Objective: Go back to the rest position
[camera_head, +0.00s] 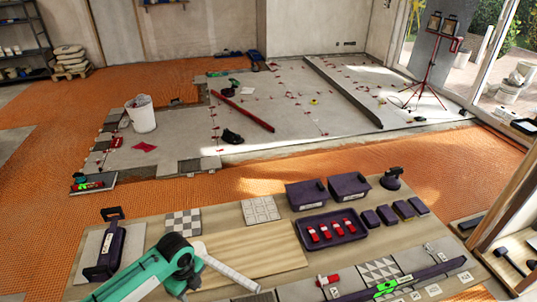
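A teal and white arm of mine comes in from the bottom left over the work board (215,212). Its white link runs down to the right, and no fingertips show at its end. Neither my left nor my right gripper can be made out in the head view. The purple tray (356,238) with several red pieces lies on the board, right of the arm. A long dark level (420,275) with a green middle lies across the board's front right.
Two purple boxes (307,194) and a dark suction cup (392,179) stand at the board's back right. Beyond lies orange matting (270,182), a tiled floor, a white bucket (140,113) and a lamp stand (432,76).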

